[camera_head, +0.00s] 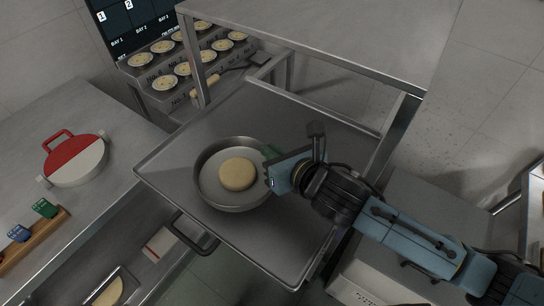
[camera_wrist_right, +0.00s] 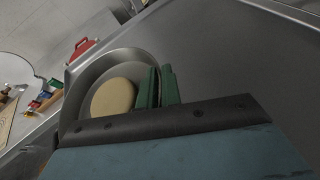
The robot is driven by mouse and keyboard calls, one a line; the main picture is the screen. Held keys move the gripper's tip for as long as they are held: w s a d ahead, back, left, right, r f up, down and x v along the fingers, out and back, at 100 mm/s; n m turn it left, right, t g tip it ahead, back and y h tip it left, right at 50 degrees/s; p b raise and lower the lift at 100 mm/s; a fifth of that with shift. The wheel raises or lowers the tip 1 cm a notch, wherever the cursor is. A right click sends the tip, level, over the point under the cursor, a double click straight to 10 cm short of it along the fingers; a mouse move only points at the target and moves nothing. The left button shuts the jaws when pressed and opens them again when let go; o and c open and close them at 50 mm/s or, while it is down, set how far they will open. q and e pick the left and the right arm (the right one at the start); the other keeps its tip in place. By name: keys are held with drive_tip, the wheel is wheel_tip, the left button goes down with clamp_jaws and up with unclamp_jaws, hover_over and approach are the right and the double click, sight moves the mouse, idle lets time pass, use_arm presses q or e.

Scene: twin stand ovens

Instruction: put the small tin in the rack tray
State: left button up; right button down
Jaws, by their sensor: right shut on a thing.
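The small tin (camera_head: 204,172) is a round grey metal pan with a pale dough disc (camera_head: 237,174) in it. It is over the middle of the flat grey rack tray (camera_head: 290,250); I cannot tell whether it rests on it or hangs just above. My right gripper (camera_head: 271,155) is shut on the tin's right rim. In the right wrist view the green fingers (camera_wrist_right: 156,86) meet the wall of the tin (camera_wrist_right: 112,62). The fingers hide part of the rim. My left gripper is not in view.
A steel rack frame (camera_head: 200,75) stands behind the tray. Several small pies (camera_head: 182,69) sit on a stand at the back. The left counter holds a red and white round thing (camera_head: 75,158) and a wooden block (camera_head: 35,240). A black handle (camera_head: 190,235) is below the tray's front left.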

drive_tip(key=shift+f, duration=0.85)
drive_tip(key=c, duration=1.6)
unclamp_jaws()
drive_tip(key=shift+f, duration=0.1)
drive_tip(key=shift+o, duration=0.2)
drive_tip(key=v, duration=1.2)
